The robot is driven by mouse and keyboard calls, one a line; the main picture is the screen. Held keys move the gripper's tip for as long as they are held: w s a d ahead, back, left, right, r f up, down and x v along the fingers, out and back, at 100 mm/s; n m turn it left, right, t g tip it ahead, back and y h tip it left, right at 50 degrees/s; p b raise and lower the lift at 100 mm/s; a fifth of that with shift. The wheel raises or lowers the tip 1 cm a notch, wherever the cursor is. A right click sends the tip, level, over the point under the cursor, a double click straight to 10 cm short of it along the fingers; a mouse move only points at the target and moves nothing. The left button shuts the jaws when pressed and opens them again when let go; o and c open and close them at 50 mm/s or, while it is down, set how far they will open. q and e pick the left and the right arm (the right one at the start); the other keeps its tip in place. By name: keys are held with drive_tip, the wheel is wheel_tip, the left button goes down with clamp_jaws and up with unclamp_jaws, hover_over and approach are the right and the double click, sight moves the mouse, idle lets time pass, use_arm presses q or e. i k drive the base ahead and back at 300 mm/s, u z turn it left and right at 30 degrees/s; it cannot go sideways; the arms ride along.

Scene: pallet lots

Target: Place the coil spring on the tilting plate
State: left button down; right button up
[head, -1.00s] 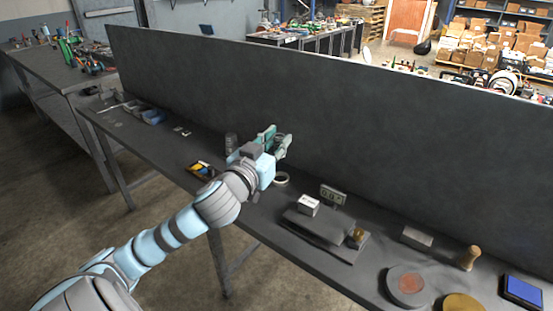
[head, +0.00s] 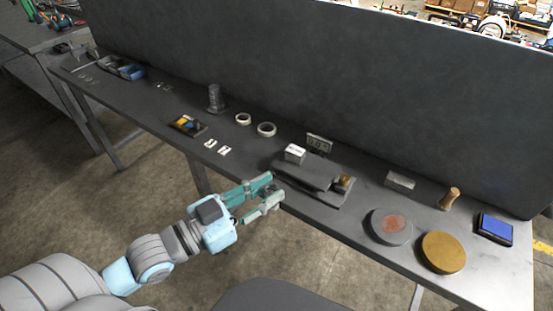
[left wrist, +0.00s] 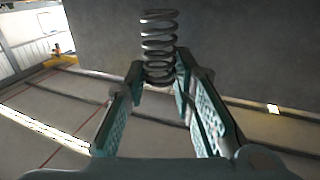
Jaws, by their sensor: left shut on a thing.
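The coil spring (left wrist: 159,45) is a grey metal helix. In the left wrist view it stands out beyond the fingertips, its lower end between them. My left gripper (head: 272,193) is shut on it, at the table's front edge in the head view. There the spring (head: 270,189) is small and dark between the fingers. The gripper also fills the lower left wrist view (left wrist: 157,85). The tilting plate appears to be the dark sloping plate (head: 307,173) on a base, just right of the gripper. A white block (head: 295,153) sits at its back left. My right gripper is not in view.
A brass knob (head: 344,182) is at the plate's right side. A small display (head: 319,143) stands behind it. Two round discs, grey (head: 390,226) and brass (head: 443,252), lie to the right. A tall dark panel (head: 330,75) runs behind.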

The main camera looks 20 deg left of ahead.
sight(319, 171)
drive_tip(key=u, duration=1.2)
drive_tip(key=k, duration=0.95)
drive_tip(key=z, duration=1.6)
drive_tip(key=i, duration=0.5)
drive_tip(key=u, duration=0.05)
